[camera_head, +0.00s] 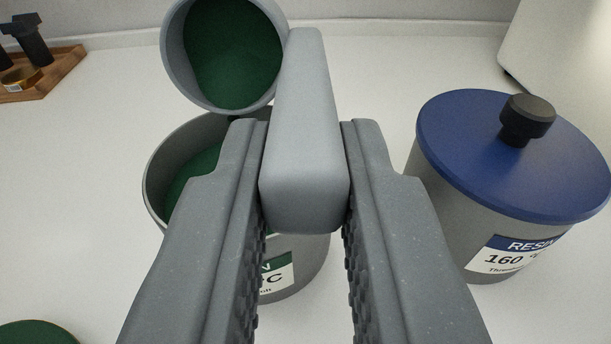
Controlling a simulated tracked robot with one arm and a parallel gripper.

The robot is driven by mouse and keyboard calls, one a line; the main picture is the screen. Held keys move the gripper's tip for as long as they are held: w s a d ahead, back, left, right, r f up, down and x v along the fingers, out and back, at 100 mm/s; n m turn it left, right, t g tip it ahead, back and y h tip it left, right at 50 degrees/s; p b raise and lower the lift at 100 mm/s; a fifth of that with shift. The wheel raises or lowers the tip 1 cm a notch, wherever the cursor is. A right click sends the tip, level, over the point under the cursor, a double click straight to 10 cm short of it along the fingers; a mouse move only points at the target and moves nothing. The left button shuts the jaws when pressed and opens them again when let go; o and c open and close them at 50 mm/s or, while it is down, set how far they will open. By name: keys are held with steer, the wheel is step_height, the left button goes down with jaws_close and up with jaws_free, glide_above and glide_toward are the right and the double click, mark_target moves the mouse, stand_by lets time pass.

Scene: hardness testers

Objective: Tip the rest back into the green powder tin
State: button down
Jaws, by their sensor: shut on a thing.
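My gripper (305,185) is shut on the grey handle (306,130) of a scoop. The scoop's round grey cup (175,50) is to the left of the handle, with its mouth facing me and green powder (232,55) inside. The cup is tilted over the back of the open green powder tin (156,205), a grey round tin with green powder (190,178) in it. The tin stands below and behind my fingers, which hide much of it and part of its green and white label (276,277).
A grey tin with a blue lid (470,150) and black knob (526,118) stands close on the right, labelled RESIN. A dark green round thing (35,334) is at the lower left edge. A wooden tray (62,72) with dark tools is at the back left. White counter is clear at left.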

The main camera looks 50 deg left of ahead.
steer(key=shift+d+f+t+y+b, duration=0.15)
steer(key=shift+f+t+y+b, duration=0.15)
steer(key=shift+b, duration=1.6)
steer(key=shift+s+d+f+t+y+b, duration=0.15)
steer(key=shift+f+t+y+b, duration=0.15)
steer(key=shift+b, duration=1.1)
steer(key=shift+s+d+f+t+y+b, duration=0.1)
steer(key=shift+s+f+t+y+b, duration=0.2)
steer(key=shift+b, duration=1.05)
steer(key=shift+w+r+g+h+p, duration=0.2)
steer(key=shift+r+g+h+p, duration=0.15)
steer(key=shift+p, duration=1.15)
steer(key=p, duration=0.3)
steer(key=shift+r+g, duration=0.25)
steer(key=shift+r, duration=0.05)
steer(key=shift+f+h+p, duration=0.1)
steer(key=shift+h+p, duration=0.15)
steer(key=shift+p, duration=0.15)
